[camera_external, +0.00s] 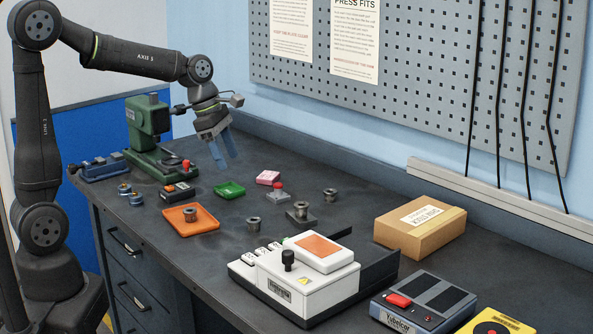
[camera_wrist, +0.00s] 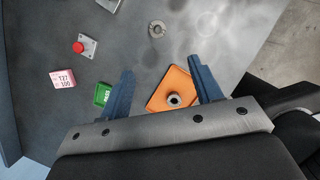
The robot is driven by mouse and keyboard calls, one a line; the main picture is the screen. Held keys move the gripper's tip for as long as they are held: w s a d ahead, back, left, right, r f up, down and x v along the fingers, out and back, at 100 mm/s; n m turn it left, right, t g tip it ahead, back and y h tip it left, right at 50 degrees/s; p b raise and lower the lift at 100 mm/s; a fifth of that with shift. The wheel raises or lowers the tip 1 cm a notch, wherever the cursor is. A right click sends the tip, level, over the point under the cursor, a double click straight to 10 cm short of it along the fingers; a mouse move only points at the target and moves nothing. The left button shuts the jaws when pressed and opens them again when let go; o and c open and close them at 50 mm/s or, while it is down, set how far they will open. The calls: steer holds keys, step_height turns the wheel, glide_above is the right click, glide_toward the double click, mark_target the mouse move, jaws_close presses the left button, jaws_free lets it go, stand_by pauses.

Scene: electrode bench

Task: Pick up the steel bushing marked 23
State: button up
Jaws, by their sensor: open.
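Several grey steel bushings are on the bench. One bushing (camera_external: 190,214) sits on an orange tray (camera_external: 208,224); it also shows in the wrist view (camera_wrist: 174,100) between my fingers in the picture. Another bushing (camera_external: 254,223) stands on the bare bench, a third (camera_external: 301,208) on a small dark block, and one more (camera_external: 330,195) further back. The wrist view also shows a bushing (camera_wrist: 157,29) beyond the fingertips. No number is legible on any bushing, so I cannot tell which is marked 23. My gripper (camera_external: 229,160) is open, empty and above the bench, apart from every bushing.
A green tray (camera_external: 229,189), a pink block (camera_external: 268,177) and a red-knobbed plate (camera_external: 278,196) lie near the bushings. A green press (camera_external: 150,125) stands at the back left. A white machine (camera_external: 300,280) and a cardboard box (camera_external: 420,225) are to the right.

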steer(key=a+n, duration=0.1)
glide_toward(258, 228)
steer(key=shift+n+h, duration=0.3)
steer(key=x, duration=0.4)
steer(key=a+x, duration=0.1)
steer(key=x, duration=0.1)
steer(key=shift+w+d+f, duration=0.15)
steer(key=shift+w+f, duration=0.25)
steer(key=shift+f, duration=0.05)
steer(key=c, duration=1.1)
